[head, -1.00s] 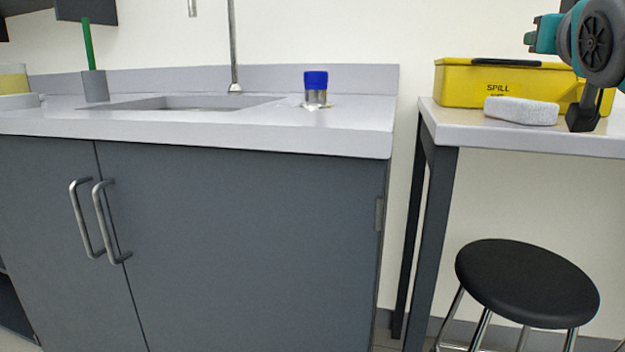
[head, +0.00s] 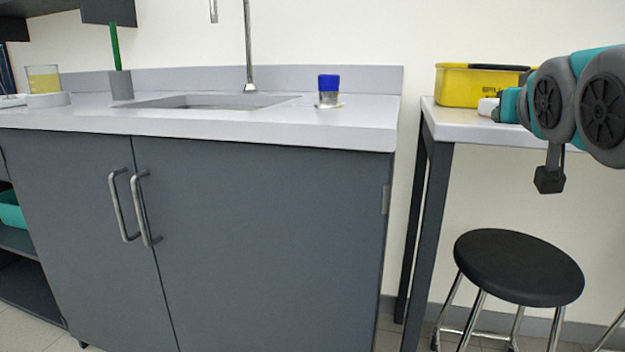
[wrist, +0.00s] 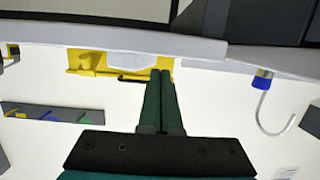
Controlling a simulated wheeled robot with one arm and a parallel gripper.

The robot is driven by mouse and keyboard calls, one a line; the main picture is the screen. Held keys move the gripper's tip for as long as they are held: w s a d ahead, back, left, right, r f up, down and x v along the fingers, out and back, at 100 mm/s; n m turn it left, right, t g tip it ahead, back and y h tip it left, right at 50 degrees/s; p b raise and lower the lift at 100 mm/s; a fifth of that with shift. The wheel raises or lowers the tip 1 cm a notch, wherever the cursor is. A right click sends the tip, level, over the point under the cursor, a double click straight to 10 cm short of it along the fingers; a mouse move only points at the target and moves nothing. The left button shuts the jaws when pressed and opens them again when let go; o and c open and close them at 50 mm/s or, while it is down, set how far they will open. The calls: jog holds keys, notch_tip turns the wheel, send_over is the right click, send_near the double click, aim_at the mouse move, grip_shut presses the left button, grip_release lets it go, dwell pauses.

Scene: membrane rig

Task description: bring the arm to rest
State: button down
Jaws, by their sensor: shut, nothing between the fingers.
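My gripper (wrist: 164,77) shows in the wrist view, with its two dark green fingers side by side and shut, nothing between them. The wrist view looks upside down. In the head view my teal and grey arm (head: 575,100) reaches in from the right edge, in front of the side table and above the stool. The fingers cannot be made out in the head view.
A yellow spill box (head: 468,86) and a partly hidden white block (head: 487,106) are on the side table (head: 436,121). A black stool (head: 518,266) stands below. A blue-capped jar (head: 328,90) stands by the sink (head: 210,102). A wall rack (wrist: 25,110) shows in the wrist view.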

jog(key=s+a+f+n+g+y+p, duration=0.1)
jog(key=s+a+f+g+p, duration=0.15)
jog(key=f, duration=0.55)
jog(key=s+a+f+g+y+p, duration=0.1)
jog(key=s+a+f+g, duration=0.25)
jog(key=f, duration=0.45)
jog(key=s+a+f+n+g+y+p, duration=0.1)
jog(key=s+a+f+g+p, duration=0.15)
jog(key=f, duration=0.55)
jog(key=s+a+f+g+p, duration=0.1)
jog(key=s+f+g, duration=0.3)
jog(key=s, duration=0.6)
jog(key=s+a+f+g+p, duration=0.2)
jog(key=s+f, duration=0.4)
jog(key=s, duration=0.3)
jog(key=shift+s+a+n+g+y, duration=0.35)
jog(key=shift+a+g, duration=0.5)
jog(key=shift+g, duration=0.4)
